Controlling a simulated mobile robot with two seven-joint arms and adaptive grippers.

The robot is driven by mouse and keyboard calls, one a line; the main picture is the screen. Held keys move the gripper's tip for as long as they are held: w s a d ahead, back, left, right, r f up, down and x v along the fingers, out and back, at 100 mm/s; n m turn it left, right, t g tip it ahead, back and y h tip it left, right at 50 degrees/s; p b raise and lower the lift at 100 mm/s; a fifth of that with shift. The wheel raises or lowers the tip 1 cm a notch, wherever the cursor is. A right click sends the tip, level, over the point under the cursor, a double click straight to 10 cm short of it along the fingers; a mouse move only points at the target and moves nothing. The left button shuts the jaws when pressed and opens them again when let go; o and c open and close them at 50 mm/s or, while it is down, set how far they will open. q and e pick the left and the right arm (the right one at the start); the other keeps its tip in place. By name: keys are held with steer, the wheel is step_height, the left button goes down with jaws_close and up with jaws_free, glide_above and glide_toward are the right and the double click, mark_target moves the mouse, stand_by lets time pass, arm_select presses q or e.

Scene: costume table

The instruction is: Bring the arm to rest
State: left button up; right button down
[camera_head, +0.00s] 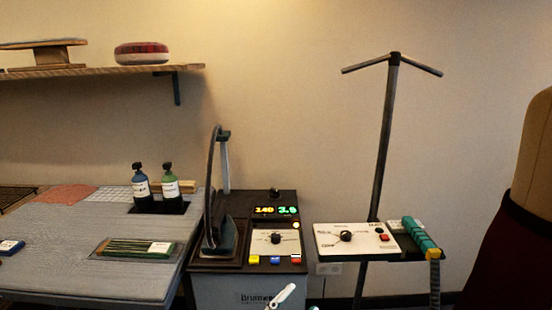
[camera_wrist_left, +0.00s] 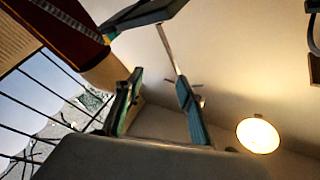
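My left gripper (camera_wrist_left: 160,78) shows in the left wrist view, with its two dark green-grey fingers apart and nothing between them. It points up toward the ceiling and wall, clear of any surface. I cannot make out either gripper in the head view. A small white piece (camera_head: 283,296) shows at the bottom edge there, and I cannot tell what it belongs to. My right gripper is not in view.
A work table (camera_head: 70,262) with two bottles stands left. An iron (camera_head: 221,235) rests on a machine with lit digits (camera_head: 275,210). A white control box (camera_head: 357,240) sits on a stand at right. A dress form (camera_head: 517,225) stands far right.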

arm_select(q)
steer(key=s+a+f+n+g+y, duration=0.1)
steer(key=s+a+f+n+y, duration=0.1)
steer(key=a+f+n+y, duration=0.35)
steer(key=s+a+f+n+y, duration=0.2)
steer(key=a+f, duration=0.5)
steer(key=f, duration=0.4)
steer(key=s+a+f+n+g+y, duration=0.3)
steer(key=s+a+f+g, duration=0.1)
steer(key=s+a+f, duration=0.8)
steer(key=shift+s+f, duration=0.3)
steer(key=shift+f, duration=0.2)
